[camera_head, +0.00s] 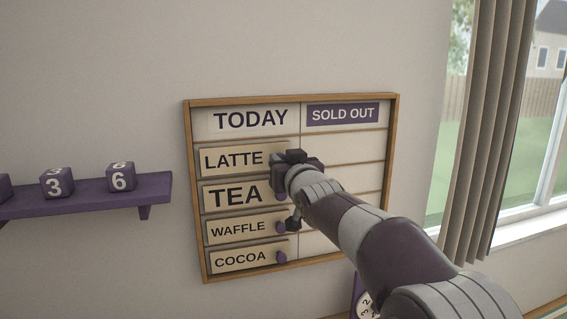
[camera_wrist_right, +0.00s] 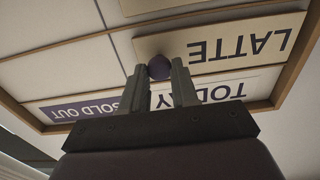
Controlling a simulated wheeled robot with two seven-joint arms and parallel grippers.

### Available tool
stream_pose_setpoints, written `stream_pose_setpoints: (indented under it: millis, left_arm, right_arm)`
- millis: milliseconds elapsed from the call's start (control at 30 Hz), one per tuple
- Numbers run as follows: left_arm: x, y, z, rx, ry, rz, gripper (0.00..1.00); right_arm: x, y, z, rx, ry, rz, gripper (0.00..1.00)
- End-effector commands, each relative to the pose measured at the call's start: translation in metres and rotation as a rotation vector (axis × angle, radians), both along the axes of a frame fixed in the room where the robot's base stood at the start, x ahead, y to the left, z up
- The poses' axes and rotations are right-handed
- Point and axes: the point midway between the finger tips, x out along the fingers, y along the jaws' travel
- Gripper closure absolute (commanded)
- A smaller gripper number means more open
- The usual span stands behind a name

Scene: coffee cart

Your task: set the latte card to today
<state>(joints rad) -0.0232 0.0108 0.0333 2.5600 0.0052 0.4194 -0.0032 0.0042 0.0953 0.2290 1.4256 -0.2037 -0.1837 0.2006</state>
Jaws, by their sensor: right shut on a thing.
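The latte card (camera_head: 232,158) is in the TODAY column of the menu board (camera_head: 391,150), in the top row under the TODAY heading (camera_head: 250,119). My right gripper (camera_head: 281,157) is at the card's right end in the head view and hides its knob there. In the right wrist view, the latte card (camera_wrist_right: 238,47) appears upside down, and my right gripper (camera_wrist_right: 159,72) is shut on its round purple knob (camera_wrist_right: 159,67). The SOLD OUT heading (camera_head: 342,114) tops the right column. My left gripper is not in view.
Tea (camera_head: 232,195), waffle (camera_head: 238,229) and cocoa (camera_head: 240,257) cards sit below in the TODAY column. The visible SOLD OUT slots look empty; my right arm covers part of them. A purple shelf (camera_head: 90,196) with number cubes is left; a curtain (camera_head: 487,130) hangs right.

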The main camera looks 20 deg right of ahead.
Motion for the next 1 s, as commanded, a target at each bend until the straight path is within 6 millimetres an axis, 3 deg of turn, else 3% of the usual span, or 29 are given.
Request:
stream_pose_setpoints:
  millis: [133,167,200,233,500,633,800,1000]
  left_arm:
    - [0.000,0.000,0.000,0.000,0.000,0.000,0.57]
    - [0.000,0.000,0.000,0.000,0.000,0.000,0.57]
    - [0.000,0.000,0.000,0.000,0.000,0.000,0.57]
    - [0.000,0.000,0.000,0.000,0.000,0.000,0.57]
    - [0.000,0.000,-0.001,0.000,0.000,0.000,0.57]
    - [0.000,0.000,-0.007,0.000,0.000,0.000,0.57]
    - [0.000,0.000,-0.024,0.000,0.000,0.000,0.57]
    - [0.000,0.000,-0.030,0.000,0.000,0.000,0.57]
  right_arm:
    - [0.000,0.002,-0.002,0.000,0.003,0.003,1.00]
    - [0.000,0.002,-0.002,0.000,0.003,0.003,0.65]
    - [0.000,0.002,-0.002,0.000,0.003,0.003,0.52]
    - [0.000,0.002,-0.002,0.000,0.003,0.003,0.47]
    - [-0.001,0.001,-0.001,0.000,0.001,0.002,0.47]
    - [-0.012,0.001,-0.002,-0.001,-0.001,0.002,0.47]
    - [-0.054,0.000,-0.005,-0.002,-0.002,0.002,0.47]
    - [-0.104,0.000,-0.002,-0.002,0.000,0.002,0.47]
